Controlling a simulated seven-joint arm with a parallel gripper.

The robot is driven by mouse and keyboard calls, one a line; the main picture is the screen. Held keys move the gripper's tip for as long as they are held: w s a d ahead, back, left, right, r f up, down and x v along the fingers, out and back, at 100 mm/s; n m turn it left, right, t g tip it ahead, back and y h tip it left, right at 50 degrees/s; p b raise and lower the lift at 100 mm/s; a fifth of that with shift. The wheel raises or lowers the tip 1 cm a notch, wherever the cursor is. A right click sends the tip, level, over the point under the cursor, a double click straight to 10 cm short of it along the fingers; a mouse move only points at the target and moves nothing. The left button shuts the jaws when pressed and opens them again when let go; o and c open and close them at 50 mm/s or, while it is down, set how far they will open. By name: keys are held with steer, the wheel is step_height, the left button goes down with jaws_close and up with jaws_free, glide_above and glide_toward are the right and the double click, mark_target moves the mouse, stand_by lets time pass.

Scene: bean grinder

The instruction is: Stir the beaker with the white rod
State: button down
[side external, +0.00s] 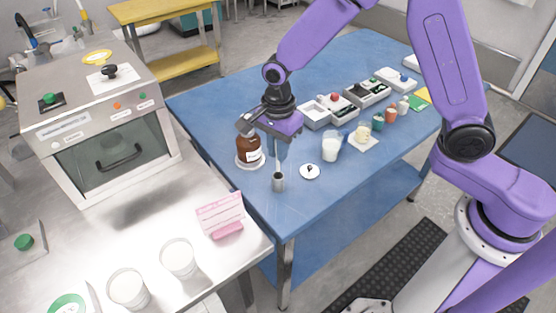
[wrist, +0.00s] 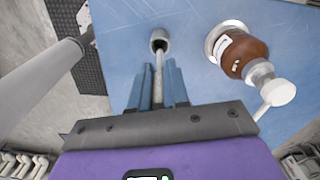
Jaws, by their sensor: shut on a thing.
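My gripper (side external: 277,150) points down over the front corner of the blue table. It is shut on the thin white rod (side external: 278,167), which hangs upright between the blue fingers. The rod and fingers (wrist: 158,88) also show in the wrist view. The rod's lower end is at the mouth of a small grey metal cup (side external: 278,183), also seen in the wrist view (wrist: 159,36); I cannot tell how deep it reaches. A clear beaker with white contents (side external: 331,148) stands upright to the right, apart from my gripper.
A brown bottle (side external: 245,147) stands on a white round base close left of my gripper. A white disc with a black mark (side external: 309,172) lies right of the cup. Trays (side external: 317,115) and small coloured cups (side external: 391,114) stand farther back.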

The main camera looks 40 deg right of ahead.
steer(key=s+d+r, duration=0.1)
steer(key=d+r, duration=0.2)
steer(key=d, duration=1.3)
steer(key=d+r, duration=0.2)
steer(key=d, duration=1.4)
steer(key=shift+a+f, duration=0.15)
steer(key=shift+f, duration=2.4)
steer(key=shift+a+f, duration=0.1)
steer(key=shift+f, duration=2.45)
steer(key=shift+d, duration=0.1)
